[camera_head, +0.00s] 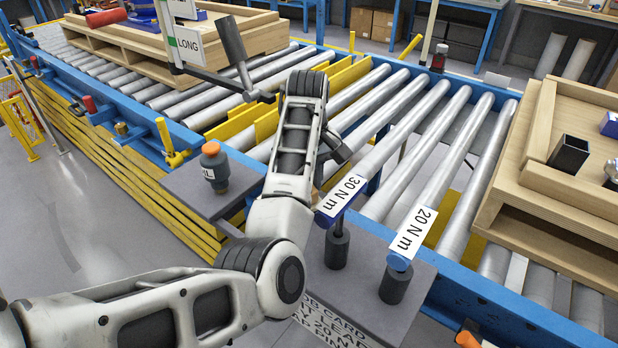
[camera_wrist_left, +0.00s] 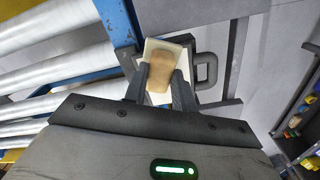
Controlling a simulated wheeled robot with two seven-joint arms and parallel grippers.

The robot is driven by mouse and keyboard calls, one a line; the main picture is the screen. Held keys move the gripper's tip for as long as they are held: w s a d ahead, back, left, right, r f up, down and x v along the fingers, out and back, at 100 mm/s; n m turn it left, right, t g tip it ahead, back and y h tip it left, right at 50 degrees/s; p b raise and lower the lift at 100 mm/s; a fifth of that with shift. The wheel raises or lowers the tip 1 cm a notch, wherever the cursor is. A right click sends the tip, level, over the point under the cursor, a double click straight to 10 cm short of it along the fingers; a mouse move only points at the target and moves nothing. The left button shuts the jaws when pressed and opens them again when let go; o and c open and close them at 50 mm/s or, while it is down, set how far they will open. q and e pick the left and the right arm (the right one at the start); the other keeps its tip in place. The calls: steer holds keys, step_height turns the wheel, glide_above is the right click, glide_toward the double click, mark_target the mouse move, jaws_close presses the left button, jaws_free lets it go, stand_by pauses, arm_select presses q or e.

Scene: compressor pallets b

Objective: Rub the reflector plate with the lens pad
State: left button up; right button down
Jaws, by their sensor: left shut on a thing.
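My left gripper (camera_wrist_left: 161,74) is shut on a tan block in the left wrist view, which I take to be the lens pad (camera_wrist_left: 160,62). A cream, squarish face (camera_wrist_left: 153,46) shows around and beyond the block. I cannot tell whether it is the pad's own base or the reflector plate, or whether the two touch. In the head view my left arm reaches over the conveyor's near edge, and its wrist hides most of the gripper and the held block. I cannot pick out the reflector plate for certain. My right gripper is in neither view.
A blue-framed roller conveyor (camera_head: 401,132) runs across, with wooden pallets (camera_head: 555,200) at right and at far left. Two labelled torque tools stand on a grey shelf (camera_head: 365,262) beside my arm. An orange-topped bottle (camera_head: 213,165) stands left of it. A grey post with a sign (camera_head: 188,45) rises behind.

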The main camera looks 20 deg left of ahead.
arm_select(q)
steer(key=shift+f, duration=0.45)
stand_by(0.4)
